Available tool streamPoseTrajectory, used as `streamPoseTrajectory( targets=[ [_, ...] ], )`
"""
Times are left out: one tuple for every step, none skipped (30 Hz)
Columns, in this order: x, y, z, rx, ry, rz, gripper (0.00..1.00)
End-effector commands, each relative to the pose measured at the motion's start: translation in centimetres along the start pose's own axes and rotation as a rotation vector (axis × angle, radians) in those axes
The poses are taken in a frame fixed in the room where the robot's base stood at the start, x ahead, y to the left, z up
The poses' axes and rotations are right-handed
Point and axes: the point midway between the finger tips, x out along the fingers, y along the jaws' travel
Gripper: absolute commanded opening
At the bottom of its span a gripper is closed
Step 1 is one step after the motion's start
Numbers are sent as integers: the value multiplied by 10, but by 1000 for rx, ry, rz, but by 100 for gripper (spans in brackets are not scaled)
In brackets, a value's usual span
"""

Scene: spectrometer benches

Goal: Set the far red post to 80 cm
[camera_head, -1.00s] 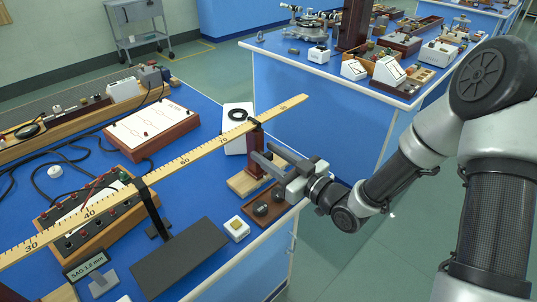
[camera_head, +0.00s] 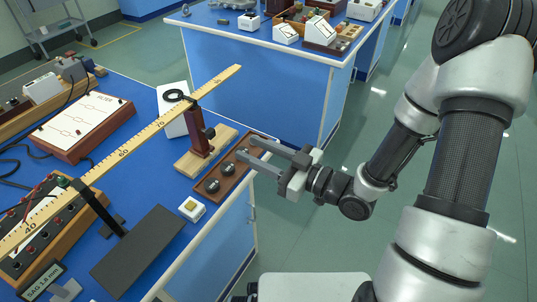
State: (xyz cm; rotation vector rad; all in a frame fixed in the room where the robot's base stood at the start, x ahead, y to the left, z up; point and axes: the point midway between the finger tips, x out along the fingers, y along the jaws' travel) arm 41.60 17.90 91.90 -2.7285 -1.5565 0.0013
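The far red post (camera_head: 198,136) stands upright on a pale wooden base (camera_head: 222,142), with a dark knob (camera_head: 210,132) on its right side. A black piece at its top meets the long yellow scale beam (camera_head: 143,136), beyond the 70 mark and short of the beam's far end. The exact reading there is too small to tell. My gripper (camera_head: 244,147) is open and empty, its two grey fingers apart and pointing left toward the post. A visible gap lies between the fingertips and the post.
A wooden tray (camera_head: 192,191) with dark round weights lies between the post's base and the bench edge. A white block (camera_head: 192,208), dark plate (camera_head: 138,252) and "SAG 1.8 mm" sign (camera_head: 43,281) stand nearer. Open floor lies right of the bench.

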Motion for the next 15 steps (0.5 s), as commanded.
streamPoseTrajectory(
  targets=[
    [-10,1,0,1,-1,4,38],
    [-15,1,0,1,-1,4,38],
    [-21,1,0,0,-1,3,38],
    [-24,1,0,0,-1,2,38],
    [-28,1,0,0,-1,3,38],
    [-31,0,0,0,0,2,38],
    [-33,0,0,0,0,2,38],
    [-35,0,0,0,0,1,38],
    [-37,0,0,-1,0,0,38],
    [-38,0,0,-1,0,-1,38],
    [-38,0,0,-1,1,-1,38],
    [-38,0,0,-1,1,-1,38],
    [-38,0,0,-1,1,-1,38],
    [-38,0,0,-1,1,-1,38],
    [-38,0,0,-1,1,-1,38]
  ],
)
